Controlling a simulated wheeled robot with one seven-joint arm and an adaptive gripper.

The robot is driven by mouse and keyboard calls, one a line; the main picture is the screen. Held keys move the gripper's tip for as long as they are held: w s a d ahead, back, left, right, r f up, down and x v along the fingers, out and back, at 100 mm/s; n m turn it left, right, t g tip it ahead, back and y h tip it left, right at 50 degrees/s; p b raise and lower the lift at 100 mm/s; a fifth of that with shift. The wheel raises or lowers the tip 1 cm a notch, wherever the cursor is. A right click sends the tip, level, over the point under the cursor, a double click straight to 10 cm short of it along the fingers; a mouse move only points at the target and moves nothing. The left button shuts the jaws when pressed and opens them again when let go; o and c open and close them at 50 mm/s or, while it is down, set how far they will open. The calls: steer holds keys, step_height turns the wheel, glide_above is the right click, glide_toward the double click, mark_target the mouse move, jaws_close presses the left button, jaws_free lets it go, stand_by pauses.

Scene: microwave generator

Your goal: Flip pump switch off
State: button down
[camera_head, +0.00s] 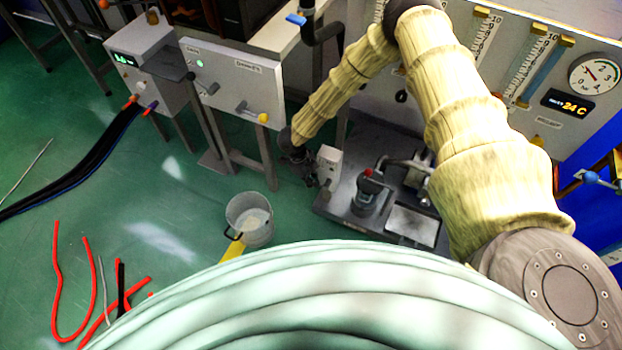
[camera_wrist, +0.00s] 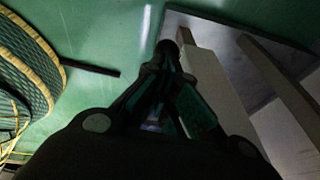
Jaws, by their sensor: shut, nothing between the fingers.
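A small pale switch box (camera_head: 329,164) stands upright at the left end of the dark pump base (camera_head: 338,200). My gripper (camera_head: 309,180) is dark and hangs close to the left of this box in the head view; I cannot tell whether they touch. In the wrist view my gripper (camera_wrist: 168,48) is shut and empty, with its tips beside a pale upright box (camera_wrist: 212,80), likely the same one. The switch lever is too small and dark to make out, so its position is unclear. The pump (camera_head: 368,194) with a red top sits to the right.
A metal bucket (camera_head: 250,219) stands on the green floor to the left. A grey panel with a yellow-tipped lever (camera_head: 250,112) is behind it. Red hoses (camera_head: 62,290) lie at lower left. A gauge panel (camera_head: 560,125) stands behind my arm. A coiled, yellow-edged thing (camera_wrist: 22,75) shows at left.

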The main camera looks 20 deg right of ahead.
steer(key=shift+f, duration=0.1)
stand_by(0.6)
steer(key=v, duration=1.2)
steer(key=shift+s, duration=0.1)
stand_by(0.3)
